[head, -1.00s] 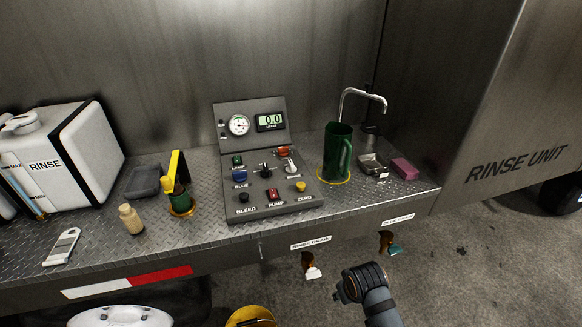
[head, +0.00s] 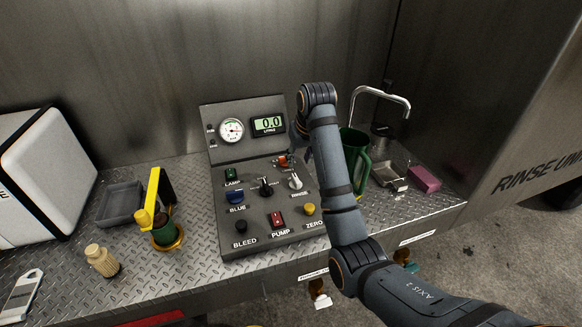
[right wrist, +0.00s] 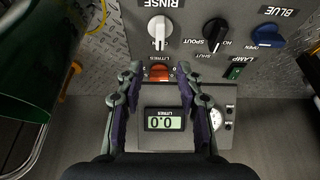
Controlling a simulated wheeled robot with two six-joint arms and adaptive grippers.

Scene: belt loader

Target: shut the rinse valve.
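The rinse valve is the white knob (head: 295,182) beside the RINSE label on the grey control panel (head: 262,232). In the right wrist view the white knob (right wrist: 158,30) is at the top, its handle running up and down the picture; I cannot tell whether that is open or shut. My right gripper (right wrist: 158,76) is open and empty, its fingers on either side of the orange LITRES switch (right wrist: 160,73), short of the knob. In the head view the right gripper (head: 297,138) is mostly hidden behind my wrist. My left gripper is not in view.
The black selector knob (right wrist: 215,32) and blue LAMP-side handle (right wrist: 266,36) sit beside the white knob. A green jug (head: 354,155) stands right of the panel, partly behind my arm. The tap (head: 381,92) and pink sponge (head: 425,179) are farther right. A display (head: 268,125) rises behind.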

